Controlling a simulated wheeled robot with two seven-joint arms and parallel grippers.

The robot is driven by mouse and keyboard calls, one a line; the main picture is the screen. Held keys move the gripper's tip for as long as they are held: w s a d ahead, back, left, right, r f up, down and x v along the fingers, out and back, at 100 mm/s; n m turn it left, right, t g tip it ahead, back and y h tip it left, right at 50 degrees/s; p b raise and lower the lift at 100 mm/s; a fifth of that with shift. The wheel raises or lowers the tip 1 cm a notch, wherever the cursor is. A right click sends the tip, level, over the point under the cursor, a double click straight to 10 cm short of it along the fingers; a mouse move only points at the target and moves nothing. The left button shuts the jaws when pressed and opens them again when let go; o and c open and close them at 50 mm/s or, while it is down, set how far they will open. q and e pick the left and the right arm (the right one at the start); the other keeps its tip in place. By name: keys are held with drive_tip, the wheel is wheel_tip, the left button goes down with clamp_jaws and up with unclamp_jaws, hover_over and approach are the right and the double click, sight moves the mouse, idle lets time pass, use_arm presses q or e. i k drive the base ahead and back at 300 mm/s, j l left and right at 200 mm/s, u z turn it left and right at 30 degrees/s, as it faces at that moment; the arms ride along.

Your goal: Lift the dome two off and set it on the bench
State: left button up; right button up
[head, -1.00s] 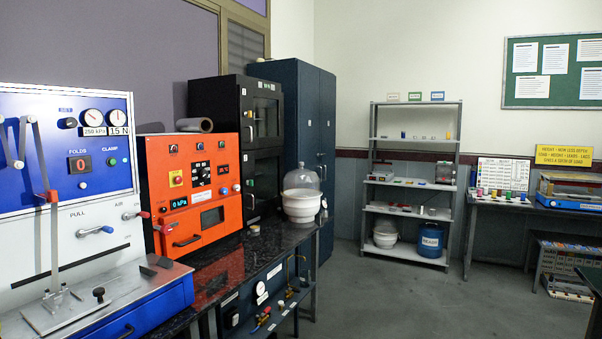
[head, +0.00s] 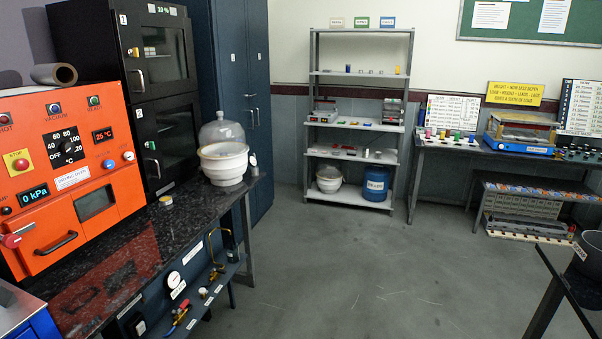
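A clear glass dome (head: 222,131) with a knob on top sits on a white bowl-shaped base (head: 223,163). They stand at the far right end of the dark speckled bench (head: 165,229), at the left of the head view. I cannot read a label that marks it as dome two. Neither of my grippers shows in the head view.
An orange oven (head: 95,215) and a black cabinet (head: 150,60) line the left side. A small yellow-lidded jar (head: 166,200) is on the bench. A grey rack (head: 404,130) and a blue drum (head: 376,184) stand at the back. The middle floor is clear.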

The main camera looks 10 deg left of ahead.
sight(219, 137)
drive_tip(key=i+j+u, duration=0.1)
drive_tip(key=i, duration=0.95)
drive_tip(key=i+u, duration=0.1)
drive_tip(key=i, duration=0.95)
drive_tip(key=i+l+u, duration=0.15)
drive_tip(key=i, duration=0.9)
